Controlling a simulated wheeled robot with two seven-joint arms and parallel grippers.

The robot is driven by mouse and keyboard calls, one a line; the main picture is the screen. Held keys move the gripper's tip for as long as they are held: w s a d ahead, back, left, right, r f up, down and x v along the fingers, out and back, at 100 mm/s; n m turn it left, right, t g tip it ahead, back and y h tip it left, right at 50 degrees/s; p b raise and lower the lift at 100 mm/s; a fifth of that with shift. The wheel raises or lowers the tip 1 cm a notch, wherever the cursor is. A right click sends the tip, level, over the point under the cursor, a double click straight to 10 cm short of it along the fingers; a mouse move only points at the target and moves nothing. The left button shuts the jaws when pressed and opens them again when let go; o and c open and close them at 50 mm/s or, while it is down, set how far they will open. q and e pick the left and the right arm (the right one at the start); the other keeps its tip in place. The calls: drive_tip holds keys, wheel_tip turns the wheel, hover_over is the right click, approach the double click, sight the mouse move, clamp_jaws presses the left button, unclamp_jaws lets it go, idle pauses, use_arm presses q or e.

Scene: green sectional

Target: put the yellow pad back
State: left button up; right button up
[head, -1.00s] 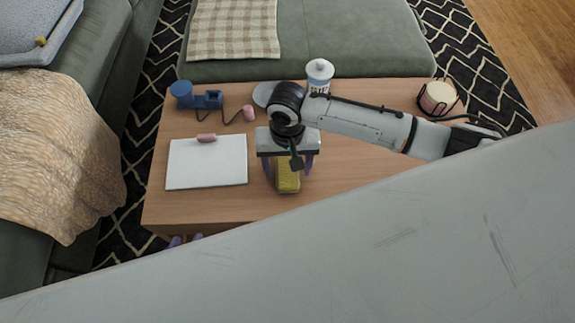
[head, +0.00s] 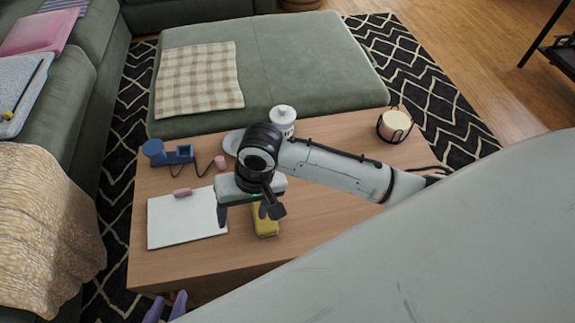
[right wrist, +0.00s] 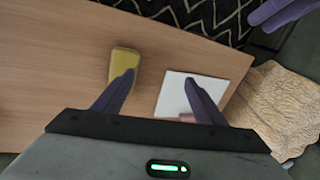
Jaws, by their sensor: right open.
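The yellow pad (head: 265,222) lies on the wooden coffee table, just right of the white board. It also shows in the right wrist view (right wrist: 122,65), partly covered by the left-hand fingertip. My right gripper (head: 243,214) is open and empty above the table, between the white board and the pad. One finger covers part of the pad in the head view; I cannot tell whether it touches. My left gripper (head: 170,305) shows only as two purple fingertips, apart, at the table's front left corner. Its fingers also show in the right wrist view (right wrist: 282,12).
The white board (head: 185,222) has a pink cylinder (head: 182,192) at its back edge. Behind are a blue object (head: 168,154), a pink piece (head: 220,162), a white jar (head: 283,118) and a candle (head: 394,125). The table's front middle is bare.

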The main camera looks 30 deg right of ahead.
drive_tip(key=s+a+f+n+t+y, duration=0.1)
drive_tip(key=s+a+f+t+y, duration=0.2)
drive_tip(key=s+a, duration=0.1)
drive_tip(key=s+d+n+t, duration=0.1)
drive_tip(key=s+d, duration=0.1)
drive_tip(key=d, duration=0.2)
drive_tip(key=s+d+t+h, duration=0.1)
drive_tip(key=s+d+t, duration=0.1)
drive_tip(key=d, duration=0.2)
drive_tip(key=s+d+n+t+h, duration=0.1)
drive_tip(key=s+d+t, duration=0.1)
drive_tip(key=d, duration=0.2)
drive_tip(key=shift+f+n, duration=0.3)
use_arm(q)
drive_tip(key=shift+w+r, duration=0.1)
drive_tip(key=shift+r, duration=0.05)
wheel_tip(320, 180, up, 8)
drive_tip(key=p, duration=1.2)
drive_tip(key=shift+a+y, duration=0.3)
drive_tip(key=shift+a, duration=0.1)
use_arm(e)
wheel_tip(320, 180, up, 8)
drive_tip(key=h, duration=0.1)
drive_tip(key=shift+s+d, duration=0.2)
drive_tip(key=shift+d, duration=0.15)
